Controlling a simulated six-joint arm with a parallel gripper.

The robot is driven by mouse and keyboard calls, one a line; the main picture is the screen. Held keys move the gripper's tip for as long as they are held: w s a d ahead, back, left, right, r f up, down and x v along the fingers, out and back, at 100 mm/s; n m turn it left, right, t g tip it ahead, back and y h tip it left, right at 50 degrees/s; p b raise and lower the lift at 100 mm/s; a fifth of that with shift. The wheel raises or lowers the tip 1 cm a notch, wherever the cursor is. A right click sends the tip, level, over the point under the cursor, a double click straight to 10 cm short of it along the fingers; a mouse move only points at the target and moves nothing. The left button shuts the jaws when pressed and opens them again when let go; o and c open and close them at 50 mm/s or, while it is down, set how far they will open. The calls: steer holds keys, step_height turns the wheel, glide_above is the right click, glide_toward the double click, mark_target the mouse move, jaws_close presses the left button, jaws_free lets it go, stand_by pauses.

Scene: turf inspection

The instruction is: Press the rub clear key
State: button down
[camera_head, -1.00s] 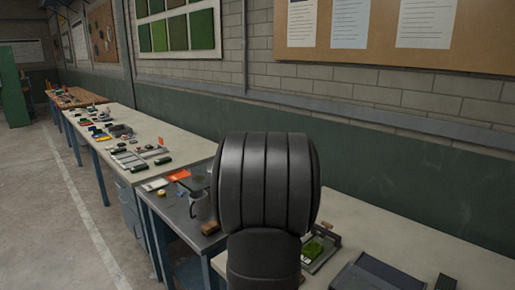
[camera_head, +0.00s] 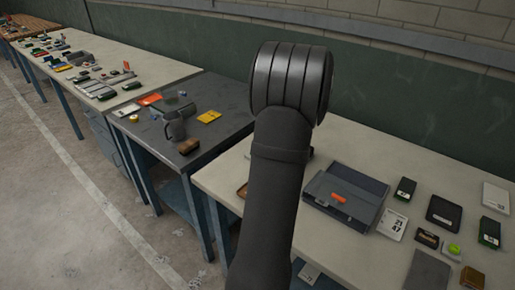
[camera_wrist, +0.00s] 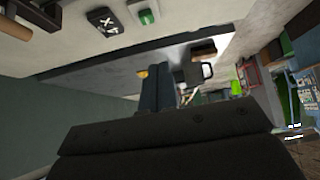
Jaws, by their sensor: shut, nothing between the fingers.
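No key marked "rub clear" can be made out in either view; labels are too small to read. In the wrist view my gripper (camera_wrist: 158,75) reaches away from the dark wrist housing with its fingers together, nothing between them. A black block with white marks (camera_wrist: 103,20) and a pale block with a green top (camera_wrist: 146,17) lie beyond it at the upper left, apart from the fingers. In the head view my arm covers the middle, and my gripper does not show.
A dark table (camera_head: 222,92) holds a mug (camera_head: 174,127) and yellow item (camera_head: 209,117).

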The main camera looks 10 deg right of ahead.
steer(key=shift+w+d+f+t+y, duration=0.1)
steer(key=shift+w+d+t+y, duration=0.1)
steer(key=shift+d, duration=0.2)
steer(key=shift+w+d+f+t+y, duration=0.1)
steer(key=shift+d+t, duration=0.1)
steer(key=shift+d, duration=0.2)
steer(key=x, duration=0.9)
steer(key=shift+w+a+f, duration=0.1)
steer(key=shift+a+f, duration=0.1)
step_height(320, 180, down, 3)
steer(key=shift+w+a+f, duration=0.1)
steer(key=shift+w+f, duration=0.05)
steer(key=shift+f, duration=0.5)
